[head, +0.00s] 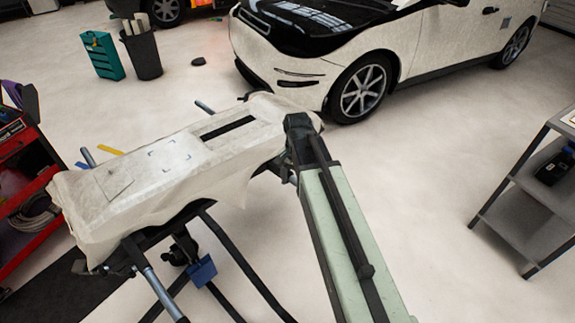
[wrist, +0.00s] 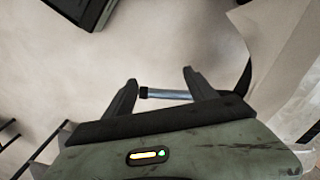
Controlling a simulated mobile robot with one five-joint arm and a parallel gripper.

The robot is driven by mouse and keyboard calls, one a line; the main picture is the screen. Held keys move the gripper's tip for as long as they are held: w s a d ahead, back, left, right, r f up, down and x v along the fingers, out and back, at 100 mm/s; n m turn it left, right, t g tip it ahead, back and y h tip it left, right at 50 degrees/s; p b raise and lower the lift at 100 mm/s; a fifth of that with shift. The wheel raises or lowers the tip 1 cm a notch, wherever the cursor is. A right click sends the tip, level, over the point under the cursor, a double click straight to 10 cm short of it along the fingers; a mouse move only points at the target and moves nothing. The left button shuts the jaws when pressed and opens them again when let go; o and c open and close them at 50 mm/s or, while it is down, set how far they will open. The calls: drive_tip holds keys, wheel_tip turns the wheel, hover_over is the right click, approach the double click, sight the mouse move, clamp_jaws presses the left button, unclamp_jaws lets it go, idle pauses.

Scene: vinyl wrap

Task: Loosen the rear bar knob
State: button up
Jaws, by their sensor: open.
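A bumper-like panel draped in off-white wrap (head: 150,185) lies on a black stand (head: 240,270) in the head view. Grey bars with dark ends (head: 204,107) stick out from under it. My arm reaches to the panel's right end and hides part of the stand there. In the wrist view my gripper (wrist: 160,77) is open, its two black fingers apart. A short metal bar with a black end (wrist: 170,94) shows across the space between the fingers; I cannot tell whether it touches them. I cannot make out a rear bar knob for certain in either view.
A wrapped car (head: 330,60) stands behind. A red tool cart (head: 35,185) is at the left, a grey shelf unit (head: 530,200) at the right. A black bin (head: 143,55) and a green case (head: 101,56) stand at the back left. Floor right of my arm is clear.

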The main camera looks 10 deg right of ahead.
drive_tip(key=w+f+m, duration=0.1)
drive_tip(key=w+m, duration=0.5)
drive_tip(key=w+m+b, duration=0.1)
drive_tip(key=w+m, duration=0.5)
drive_tip(key=w+f+m+b, duration=0.1)
drive_tip(key=w+m, duration=0.6)
drive_tip(key=shift+d+f, duration=0.1)
drive_tip(key=shift+f, duration=0.2)
drive_tip(key=shift+w+m, duration=0.25)
drive_tip(key=shift+m, duration=0.35)
wheel_tip(320, 180, down, 8)
drive_tip(key=b, duration=0.8)
drive_tip(key=shift+r, duration=0.1)
drive_tip(key=c, duration=1.2)
drive_tip(key=shift+d, duration=0.15)
drive_tip(key=shift+c, duration=0.9)
